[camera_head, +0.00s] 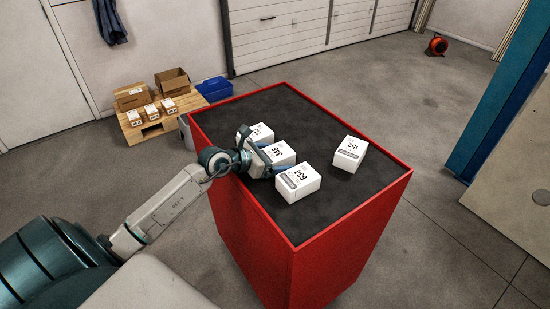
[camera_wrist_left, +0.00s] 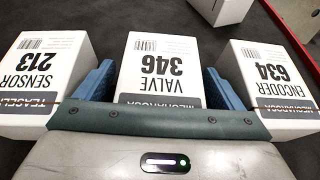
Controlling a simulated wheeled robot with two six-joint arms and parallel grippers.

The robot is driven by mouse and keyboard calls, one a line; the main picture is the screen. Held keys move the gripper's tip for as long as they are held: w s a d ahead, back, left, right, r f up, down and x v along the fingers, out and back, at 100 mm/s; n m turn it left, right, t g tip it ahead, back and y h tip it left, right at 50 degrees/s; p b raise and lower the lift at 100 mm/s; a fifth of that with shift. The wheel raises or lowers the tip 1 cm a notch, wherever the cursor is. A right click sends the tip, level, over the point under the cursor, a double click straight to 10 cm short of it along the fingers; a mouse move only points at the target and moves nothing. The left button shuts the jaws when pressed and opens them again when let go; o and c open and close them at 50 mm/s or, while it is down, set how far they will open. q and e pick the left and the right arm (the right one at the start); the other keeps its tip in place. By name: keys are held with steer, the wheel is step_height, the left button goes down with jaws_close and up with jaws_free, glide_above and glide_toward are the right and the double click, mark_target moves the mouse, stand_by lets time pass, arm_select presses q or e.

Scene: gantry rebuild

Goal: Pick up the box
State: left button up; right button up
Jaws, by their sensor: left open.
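Several white boxes stand on the dark top of a red cabinet. The VALVE 346 box (camera_head: 279,152) is the middle one of a row of three; it also shows in the left wrist view (camera_wrist_left: 160,67). My left gripper (camera_head: 264,158) is open, with one blue finger on each side of the 346 box. I cannot tell whether the fingers touch it. The SENSOR 213 box (camera_wrist_left: 42,72) and the ENCODER 634 box (camera_wrist_left: 272,75) flank the fingers. The 152 box (camera_head: 349,153) stands apart to the right. My right gripper is in neither view.
The red cabinet (camera_head: 350,232) has a raised rim around its top. Bare top lies behind the row and around the 152 box. On the floor at the back left are a wooden pallet (camera_head: 133,133) with cartons and a blue bin (camera_head: 214,88). A blue post (camera_head: 497,100) stands right.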

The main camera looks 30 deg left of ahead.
arm_select(q)
steer(key=c, duration=1.2)
